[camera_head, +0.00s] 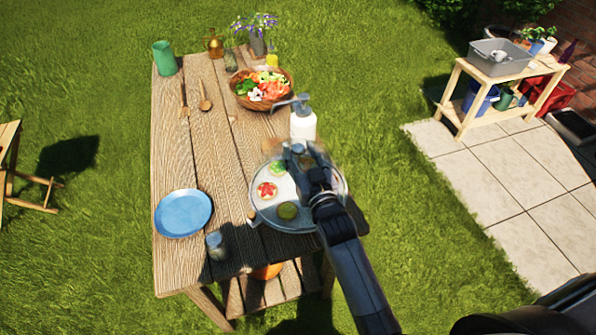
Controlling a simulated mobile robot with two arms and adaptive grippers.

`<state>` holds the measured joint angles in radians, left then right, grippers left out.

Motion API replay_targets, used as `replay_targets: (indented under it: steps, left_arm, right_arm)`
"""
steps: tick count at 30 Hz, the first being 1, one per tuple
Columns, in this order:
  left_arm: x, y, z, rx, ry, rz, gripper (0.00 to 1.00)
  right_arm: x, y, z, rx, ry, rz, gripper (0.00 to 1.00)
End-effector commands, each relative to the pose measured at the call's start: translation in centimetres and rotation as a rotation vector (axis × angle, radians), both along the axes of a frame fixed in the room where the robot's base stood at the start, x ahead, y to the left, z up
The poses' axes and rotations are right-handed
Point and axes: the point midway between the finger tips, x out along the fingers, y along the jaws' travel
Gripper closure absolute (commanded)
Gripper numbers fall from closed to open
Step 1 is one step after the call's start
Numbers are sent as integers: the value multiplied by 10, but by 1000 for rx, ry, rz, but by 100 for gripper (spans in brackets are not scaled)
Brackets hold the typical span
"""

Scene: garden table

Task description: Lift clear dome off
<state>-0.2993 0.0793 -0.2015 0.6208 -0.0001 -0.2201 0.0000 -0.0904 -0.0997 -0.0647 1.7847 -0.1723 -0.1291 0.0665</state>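The clear dome (263,196) is a see-through cover on the near right part of the wooden table. Small round food pieces, red and green, show through it on a pale plate or tray. I cannot tell whether the dome touches the plate. My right gripper (298,158) reaches in from the lower right and is over the far, upper part of the dome. The gripper and forearm hide the dome's top and right side. I cannot see whether the fingers are open or shut or touch a knob. My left gripper is not in view.
A white pump bottle (303,126) stands just beyond the dome. A wooden salad bowl (262,104) is farther back. A blue plate (183,213) and a small jar (216,246) are to the left. The table's middle-left planks (215,150) are clear. A side bench (500,68) stands far right.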

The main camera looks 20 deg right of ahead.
Motion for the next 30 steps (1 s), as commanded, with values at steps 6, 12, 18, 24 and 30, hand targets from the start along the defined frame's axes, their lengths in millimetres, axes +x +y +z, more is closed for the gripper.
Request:
replay_targets:
  steps: [6, 12, 18, 24, 30]
  left_arm:
    - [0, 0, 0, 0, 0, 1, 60]
    - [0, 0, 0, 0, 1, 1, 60]
    - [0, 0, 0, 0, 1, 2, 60]
    - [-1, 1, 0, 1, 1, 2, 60]
    - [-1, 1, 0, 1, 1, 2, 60]
  right_arm:
    - [0, 0, 0, 0, 0, 0, 77]
    - [0, 0, 0, 0, 0, 0, 90]
    - [0, 0, 0, 0, 0, 0, 100]
    - [0, 0, 0, 0, 0, 0, 100]
    - [0, 0, 0, 0, 0, 0, 100]
